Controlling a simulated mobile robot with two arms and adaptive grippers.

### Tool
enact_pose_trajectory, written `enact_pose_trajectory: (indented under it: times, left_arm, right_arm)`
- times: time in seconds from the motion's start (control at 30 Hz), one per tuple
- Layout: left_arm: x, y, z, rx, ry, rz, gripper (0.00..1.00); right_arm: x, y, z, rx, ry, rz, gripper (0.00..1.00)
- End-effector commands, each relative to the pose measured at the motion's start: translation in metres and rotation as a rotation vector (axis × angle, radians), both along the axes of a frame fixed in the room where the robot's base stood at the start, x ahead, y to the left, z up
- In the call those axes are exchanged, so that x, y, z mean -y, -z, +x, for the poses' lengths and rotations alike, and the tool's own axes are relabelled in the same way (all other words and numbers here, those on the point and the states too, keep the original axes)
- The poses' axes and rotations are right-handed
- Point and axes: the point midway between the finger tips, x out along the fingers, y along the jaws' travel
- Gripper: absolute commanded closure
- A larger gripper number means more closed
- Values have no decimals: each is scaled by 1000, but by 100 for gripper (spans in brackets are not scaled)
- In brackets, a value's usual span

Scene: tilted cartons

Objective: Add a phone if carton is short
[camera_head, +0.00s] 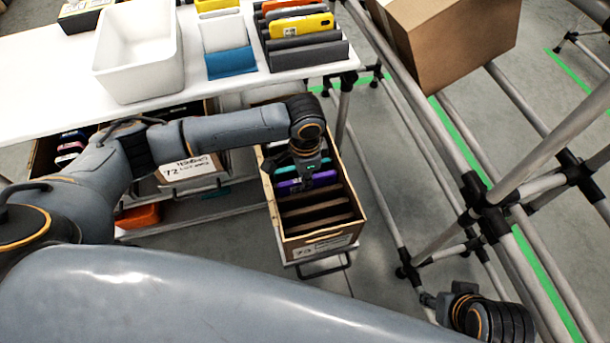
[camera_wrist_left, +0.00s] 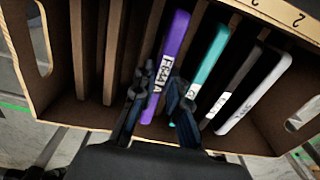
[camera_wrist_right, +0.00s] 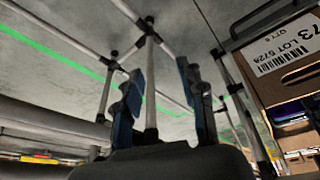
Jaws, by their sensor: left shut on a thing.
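The carton (camera_head: 320,243) stands tilted on a stand below the table's right end, its front label reading 73. Brown dividers split it into slots. In the left wrist view it holds a purple phone (camera_wrist_left: 174,45), a teal phone (camera_wrist_left: 210,62), a dark phone (camera_wrist_left: 238,80) and a light grey phone (camera_wrist_left: 257,93). The slots on the left of that view look empty. My left gripper (camera_wrist_left: 162,80) is inside the carton, shut on the purple phone, which sits between the dividers. My right gripper (camera_wrist_right: 161,76) is open and empty, outside the carton, whose labelled wall is at right.
A white table (camera_head: 40,75) carries a white bin (camera_head: 138,65) and a rack of phones, including a yellow phone (camera_head: 302,26). Another carton labelled 72 (camera_head: 190,168) stands below it. A pipe rack with a brown box (camera_head: 445,45) bounds the right side.

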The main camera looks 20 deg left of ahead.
Motion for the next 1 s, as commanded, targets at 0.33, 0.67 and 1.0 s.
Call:
enact_pose_trajectory:
  times: [0.33, 0.67, 1.0]
  left_arm:
    - [0, 1, 0, 1, 0, -1, 100]
    - [0, 3, 0, 1, 0, -1, 100]
    - [0, 4, 0, 1, 0, -1, 100]
  right_arm:
    - [0, 6, 0, -8, 0, -1, 60]
    - [0, 7, 3, -4, -1, -2, 60]
    - [0, 13, 5, -7, -1, -3, 60]
